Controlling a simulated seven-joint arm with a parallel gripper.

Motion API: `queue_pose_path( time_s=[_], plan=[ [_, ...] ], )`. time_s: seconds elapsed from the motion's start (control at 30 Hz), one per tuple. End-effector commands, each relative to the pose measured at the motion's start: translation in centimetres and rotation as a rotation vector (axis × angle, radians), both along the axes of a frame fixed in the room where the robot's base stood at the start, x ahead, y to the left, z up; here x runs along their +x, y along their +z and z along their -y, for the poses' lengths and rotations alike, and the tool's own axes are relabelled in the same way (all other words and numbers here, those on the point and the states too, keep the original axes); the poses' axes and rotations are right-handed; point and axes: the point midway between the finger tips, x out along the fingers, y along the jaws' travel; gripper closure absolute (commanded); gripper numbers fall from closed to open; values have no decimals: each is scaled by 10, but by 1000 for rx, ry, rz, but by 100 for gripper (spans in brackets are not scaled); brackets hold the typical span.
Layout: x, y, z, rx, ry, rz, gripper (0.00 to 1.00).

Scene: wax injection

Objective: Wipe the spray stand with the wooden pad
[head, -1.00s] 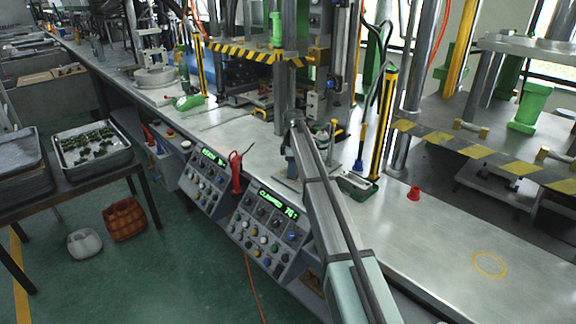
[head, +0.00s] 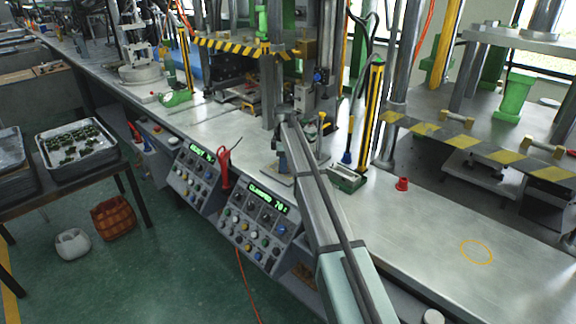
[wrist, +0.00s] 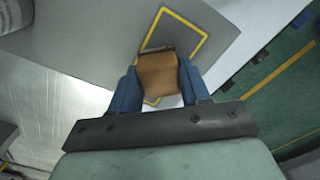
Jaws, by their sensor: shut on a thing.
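My gripper (wrist: 160,90) is shut on the wooden pad (wrist: 158,76), a brown block between two blue fingers in the wrist view. Beyond the pad is a grey surface with a yellow square outline (wrist: 196,58); I cannot tell for sure that this is the spray stand. The pad overlaps the outline's lower left part. Whether the pad touches the surface is unclear. In the head view my gripper (head: 282,163) is small and partly hidden by my arm, at the bench's front side beside the press column. The pad cannot be made out there.
The control panels (head: 252,220) face front below the bench. A red-handled tool (head: 225,170) stands left of my gripper.

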Motion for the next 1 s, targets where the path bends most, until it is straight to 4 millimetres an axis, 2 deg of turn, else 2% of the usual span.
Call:
queue_pose_path(
  time_s=[0.57,0.63,0.7,1.0],
  plan=[
    [38,0,-40,1,1,0,100],
    [35,4,-38,1,0,1,100],
    [36,25,-38,1,0,4,100],
    [35,49,-38,1,0,2,100]
  ],
)
